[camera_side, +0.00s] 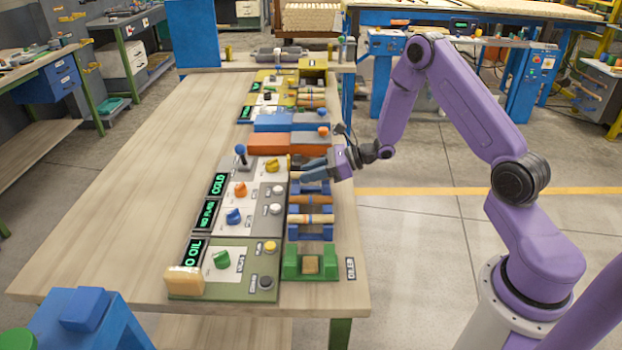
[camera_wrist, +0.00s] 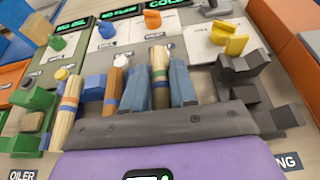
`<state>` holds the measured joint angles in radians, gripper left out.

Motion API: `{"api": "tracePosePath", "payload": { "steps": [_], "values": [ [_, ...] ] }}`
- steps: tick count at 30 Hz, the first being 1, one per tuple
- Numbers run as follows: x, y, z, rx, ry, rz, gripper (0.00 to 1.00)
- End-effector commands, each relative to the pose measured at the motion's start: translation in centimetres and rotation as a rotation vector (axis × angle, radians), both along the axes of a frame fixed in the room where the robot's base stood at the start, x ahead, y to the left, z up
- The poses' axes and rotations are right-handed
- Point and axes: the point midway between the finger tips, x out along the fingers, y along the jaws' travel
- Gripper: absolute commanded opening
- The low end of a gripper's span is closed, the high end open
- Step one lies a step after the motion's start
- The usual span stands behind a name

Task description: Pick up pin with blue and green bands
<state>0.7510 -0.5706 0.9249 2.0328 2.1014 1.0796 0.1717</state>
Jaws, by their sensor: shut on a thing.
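My gripper (camera_side: 308,174) reaches in from the right over the row of blue cradles. In the wrist view its two blue-grey fingers (camera_wrist: 158,80) are closed on the sides of a pale wooden pin (camera_wrist: 159,62) with narrow bands. One band looks greenish; the other band colours are hard to tell. In the side view the fingers mostly hide this pin. A brown pin (camera_side: 310,200) and a pale banded pin (camera_side: 311,218) lie in the cradles nearer the camera. They also show to the left in the wrist view, the brown one (camera_wrist: 114,88) and the pale one with a blue band (camera_wrist: 68,108).
Control panels (camera_side: 238,215) with knobs and green displays line the cradles' left side. A green fixture (camera_side: 310,263) stands at the near end. Orange (camera_side: 270,143) and blue (camera_side: 273,123) blocks lie beyond the gripper. The table's left side (camera_side: 130,190) is clear.

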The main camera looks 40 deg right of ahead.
Motion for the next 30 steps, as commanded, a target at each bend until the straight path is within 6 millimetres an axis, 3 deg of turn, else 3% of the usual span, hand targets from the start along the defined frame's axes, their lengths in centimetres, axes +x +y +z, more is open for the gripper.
{"api": "tracePosePath", "payload": {
  "steps": [13, 21, 30],
  "values": [
    [-5.3, 0.2, 7.0, 0.000, -0.002, -0.001, 0.00],
    [-9.0, 0.3, 8.4, 0.000, 0.000, -0.001, 0.00],
    [-11.6, 0.4, 9.6, -0.001, -0.001, -0.001, 0.00]
  ]
}}
